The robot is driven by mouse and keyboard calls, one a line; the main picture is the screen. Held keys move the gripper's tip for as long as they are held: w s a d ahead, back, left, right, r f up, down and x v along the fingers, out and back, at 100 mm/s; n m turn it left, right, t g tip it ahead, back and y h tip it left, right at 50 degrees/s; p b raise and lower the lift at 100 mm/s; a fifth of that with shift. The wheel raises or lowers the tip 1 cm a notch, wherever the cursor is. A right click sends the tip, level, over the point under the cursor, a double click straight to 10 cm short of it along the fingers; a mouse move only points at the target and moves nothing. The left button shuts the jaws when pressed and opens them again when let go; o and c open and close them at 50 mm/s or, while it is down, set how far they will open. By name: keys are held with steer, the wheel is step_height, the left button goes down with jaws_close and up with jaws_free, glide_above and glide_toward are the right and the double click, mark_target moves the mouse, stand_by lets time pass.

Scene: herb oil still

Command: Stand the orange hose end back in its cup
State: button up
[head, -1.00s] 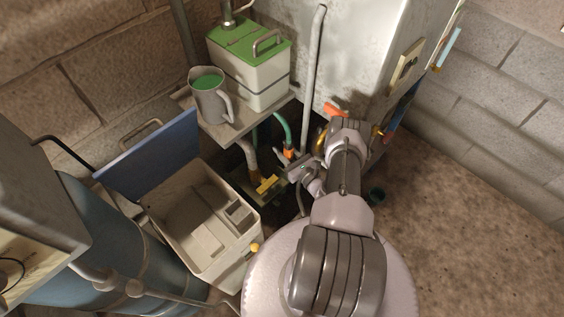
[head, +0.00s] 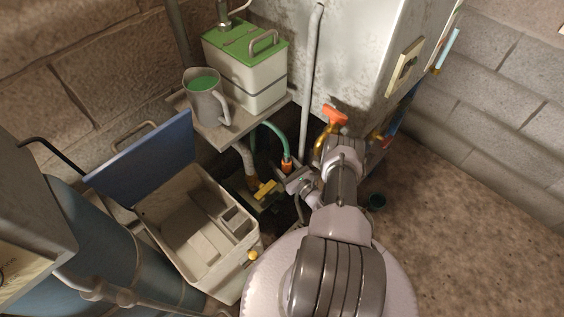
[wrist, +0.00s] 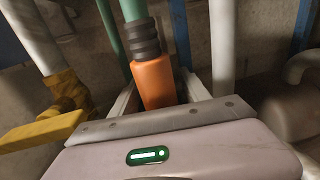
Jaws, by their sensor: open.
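A green hose (head: 273,127) hangs below the shelf and ends in an orange hose end (head: 287,166). In the wrist view the orange hose end (wrist: 155,84), with a black ribbed collar above it, points down between my fingers. My gripper (wrist: 160,98) is open, with one pale finger on either side of the hose end; I cannot tell whether either touches it. In the head view my gripper (head: 290,181) is right at the hose end, low under the shelf.
A yellow valve handle (wrist: 45,130) on a pipe is close to the left of my gripper. A grey pipe (wrist: 223,45) stands close to the right. A shelf (head: 222,131) with a jug overhangs the hose. A beige bin (head: 163,210) is at left.

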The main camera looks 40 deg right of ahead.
steer(key=shift+r, duration=0.2)
steer(key=s+a+p, duration=0.1)
steer(key=s+p, duration=0.2)
steer(key=s, duration=0.9)
steer(key=shift+p, duration=0.4)
